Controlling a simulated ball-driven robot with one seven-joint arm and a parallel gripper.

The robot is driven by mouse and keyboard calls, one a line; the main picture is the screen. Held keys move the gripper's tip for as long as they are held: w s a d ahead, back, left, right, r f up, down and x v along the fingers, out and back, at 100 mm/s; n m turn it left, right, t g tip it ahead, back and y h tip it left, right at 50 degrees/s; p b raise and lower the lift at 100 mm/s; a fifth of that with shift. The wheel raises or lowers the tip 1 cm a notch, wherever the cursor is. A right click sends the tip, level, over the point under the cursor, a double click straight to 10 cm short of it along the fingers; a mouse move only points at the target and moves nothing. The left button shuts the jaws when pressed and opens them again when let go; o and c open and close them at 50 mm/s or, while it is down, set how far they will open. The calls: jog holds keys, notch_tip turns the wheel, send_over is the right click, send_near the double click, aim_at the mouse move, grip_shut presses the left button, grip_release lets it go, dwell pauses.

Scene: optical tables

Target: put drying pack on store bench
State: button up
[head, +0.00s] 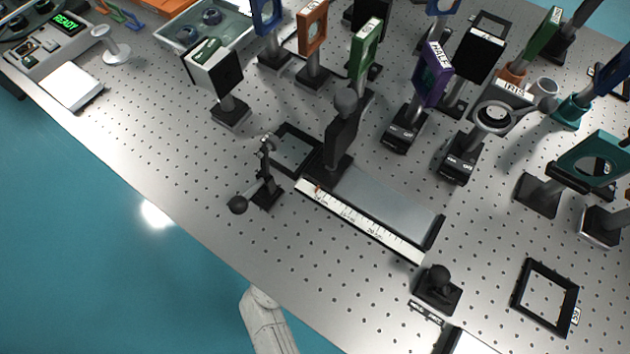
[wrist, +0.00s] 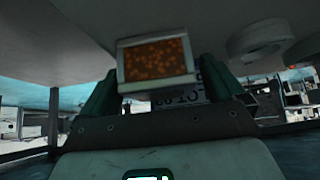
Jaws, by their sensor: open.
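The drying pack (wrist: 155,60), a white-rimmed pack with orange-brown beads behind its face, shows in the wrist view at upper middle. My gripper (wrist: 157,76) has two dark green fingers, one on each side of the pack's lower part. The fingers are open; I cannot tell whether either touches the pack. A pale surface spreads above and behind the pack. The pack and gripper do not show in the head view. I cannot make out which surface is the store bench.
In the head view a perforated optical table (head: 270,235) carries many mounted optics, a ruled rail (head: 360,222) and a black square frame (head: 545,297). Teal floor (head: 110,230) lies clear at lower left. In the wrist view a round pale fitting (wrist: 258,38) is at upper right.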

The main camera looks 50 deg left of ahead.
jog(key=c, duration=1.2)
jog(key=shift+c, duration=0.2)
